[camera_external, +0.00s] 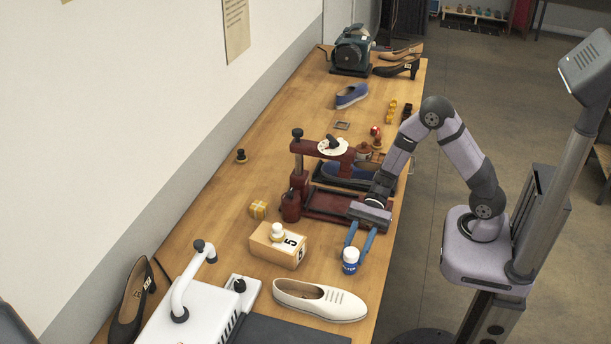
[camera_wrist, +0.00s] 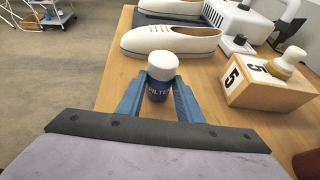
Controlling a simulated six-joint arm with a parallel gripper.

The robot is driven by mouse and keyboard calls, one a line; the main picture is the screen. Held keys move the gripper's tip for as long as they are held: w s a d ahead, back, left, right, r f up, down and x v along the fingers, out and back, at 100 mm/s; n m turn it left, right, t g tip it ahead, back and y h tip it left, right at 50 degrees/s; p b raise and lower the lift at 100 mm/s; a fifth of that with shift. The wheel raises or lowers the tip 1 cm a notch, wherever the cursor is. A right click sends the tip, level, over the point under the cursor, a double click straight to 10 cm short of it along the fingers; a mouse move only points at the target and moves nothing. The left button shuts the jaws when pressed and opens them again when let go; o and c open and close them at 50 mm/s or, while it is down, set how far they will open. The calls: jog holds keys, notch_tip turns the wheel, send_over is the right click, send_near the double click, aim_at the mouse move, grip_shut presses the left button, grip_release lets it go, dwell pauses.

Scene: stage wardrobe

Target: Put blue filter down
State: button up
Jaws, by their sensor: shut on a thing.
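The blue filter is a small blue jar with a white lid and a label; in the external view the blue filter (camera_external: 350,261) is near the table's front edge, between the numbered wooden box and the cream shoe. My gripper (camera_external: 357,248) has its blue fingers on either side of it. In the wrist view the blue filter (camera_wrist: 158,92) is upright between the fingertips of my gripper (camera_wrist: 160,98), with the word FILTER partly showing. My gripper is shut on it. I cannot tell whether its base touches the table.
A wooden box marked 5 (camera_external: 279,246) with a white-topped knob (camera_external: 277,232) stands left of the filter. A cream shoe (camera_external: 320,300) lies just beyond the filter in the wrist view. A dark red press (camera_external: 322,200) stands behind. Bare wood (camera_external: 318,262) shows between box and filter.

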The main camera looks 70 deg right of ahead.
jog(key=shift+f, duration=0.2)
jog(key=o, duration=1.1)
jog(key=shift+c, duration=0.2)
jog(key=shift+r, duration=0.1)
jog(key=shift+r, duration=0.15)
jog(key=b+v, duration=0.1)
jog(key=v, duration=1.1)
jog(key=shift+b, duration=0.35)
